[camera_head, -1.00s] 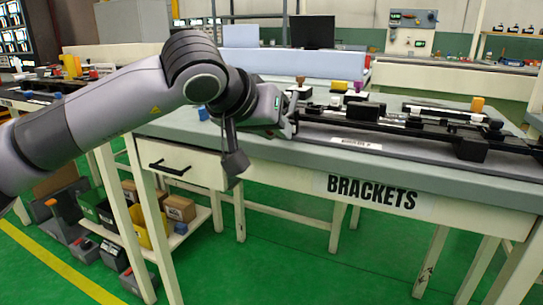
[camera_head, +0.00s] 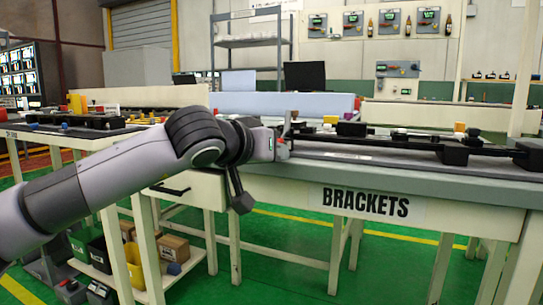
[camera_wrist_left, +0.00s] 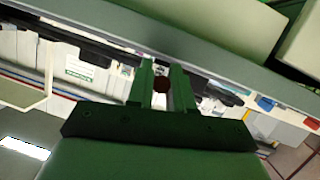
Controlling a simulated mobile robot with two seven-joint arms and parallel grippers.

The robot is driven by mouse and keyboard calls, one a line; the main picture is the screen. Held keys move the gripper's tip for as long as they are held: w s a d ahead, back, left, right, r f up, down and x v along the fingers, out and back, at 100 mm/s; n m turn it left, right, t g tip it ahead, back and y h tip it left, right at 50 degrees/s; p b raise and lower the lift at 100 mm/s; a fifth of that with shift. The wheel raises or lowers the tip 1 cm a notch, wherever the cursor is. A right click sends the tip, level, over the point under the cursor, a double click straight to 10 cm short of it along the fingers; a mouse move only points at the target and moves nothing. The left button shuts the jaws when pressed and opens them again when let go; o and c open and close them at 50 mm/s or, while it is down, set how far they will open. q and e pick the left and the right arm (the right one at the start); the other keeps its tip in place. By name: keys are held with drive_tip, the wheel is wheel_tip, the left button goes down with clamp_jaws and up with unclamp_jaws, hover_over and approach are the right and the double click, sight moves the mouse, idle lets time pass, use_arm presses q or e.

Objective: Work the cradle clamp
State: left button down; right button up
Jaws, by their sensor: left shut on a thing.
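My left gripper (camera_head: 283,142) is at the left end of the black fixture on the BRACKETS table, just above the tabletop. In the left wrist view its two fingers (camera_wrist_left: 161,82) are shut on a small dark reddish-brown round knob (camera_wrist_left: 161,85). The black fixture (camera_head: 400,143) runs along the table to the right, with dark blocks and bars on it. I cannot tell which of its parts is the cradle clamp, or how the knob joins it. My right gripper is not in view.
The BRACKETS table (camera_head: 470,188) has a grey top and a drawer at its left. Another table (camera_head: 75,136) with parts is at the left. Bins stand on the shelf below. Green floor is open in front.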

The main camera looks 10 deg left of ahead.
use_arm(q)
drive_tip(key=shift+r, duration=0.1)
drive_tip(key=c, duration=1.1)
unclamp_jaws()
drive_tip(key=shift+w, duration=0.1)
drive_tip(key=p+v, duration=0.1)
drive_tip(key=v, duration=0.6)
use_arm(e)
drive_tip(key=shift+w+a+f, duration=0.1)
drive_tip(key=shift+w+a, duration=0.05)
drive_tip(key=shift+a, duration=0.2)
